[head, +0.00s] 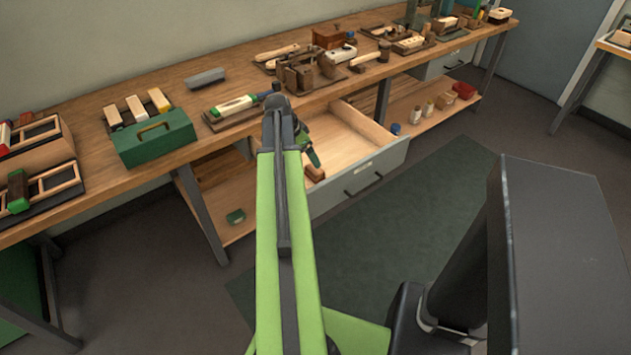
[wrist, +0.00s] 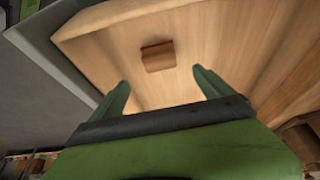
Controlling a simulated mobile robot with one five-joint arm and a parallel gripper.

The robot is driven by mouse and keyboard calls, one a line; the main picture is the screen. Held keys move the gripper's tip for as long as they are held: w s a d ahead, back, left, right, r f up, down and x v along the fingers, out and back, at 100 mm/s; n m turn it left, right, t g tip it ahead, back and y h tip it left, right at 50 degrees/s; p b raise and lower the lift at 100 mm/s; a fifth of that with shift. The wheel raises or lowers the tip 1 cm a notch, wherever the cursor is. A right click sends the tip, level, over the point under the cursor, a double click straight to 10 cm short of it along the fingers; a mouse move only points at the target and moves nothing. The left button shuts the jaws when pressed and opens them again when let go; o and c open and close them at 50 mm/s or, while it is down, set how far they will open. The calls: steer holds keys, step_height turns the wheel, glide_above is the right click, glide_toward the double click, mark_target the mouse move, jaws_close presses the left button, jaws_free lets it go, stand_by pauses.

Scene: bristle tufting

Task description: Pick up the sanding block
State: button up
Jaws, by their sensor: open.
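A small brown block (head: 315,174), which looks like the sanding block, lies in the open drawer (head: 372,160) under the bench. In the wrist view the block (wrist: 158,56) rests alone on the pale wooden drawer floor, beyond my fingertips. My gripper (wrist: 160,79) is open and empty, its two green fingers spread wider than the block. In the head view my gripper (head: 311,155) hangs over the drawer, above and close to the block. My arm hides part of the drawer's left side.
The wooden bench top (head: 190,88) above the drawer holds a green toolbox (head: 155,137), a grey block (head: 206,77) and several brushes and tools. The drawer front and side walls rise around the block. A lower shelf holds small jars (head: 428,108). The floor mat is clear.

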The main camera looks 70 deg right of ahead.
mark_target(315, 170)
steer(key=b+x, duration=0.3)
steer(key=x, duration=0.2)
steer(key=shift+f+b, duration=0.35)
steer(key=shift+f, duration=0.05)
steer(key=shift+d+r, duration=0.1)
steer(key=b+x, duration=0.4)
steer(key=x, duration=0.1)
steer(key=shift+f+b, duration=0.25)
steer(key=shift+b, duration=0.15)
steer(key=shift+r, duration=0.2)
steer(key=c, duration=1.5)
step_height(315, 170, up, 10)
steer(key=p, duration=1)
steer(key=shift+r+p, duration=0.15)
steer(key=shift+p, duration=0.15)
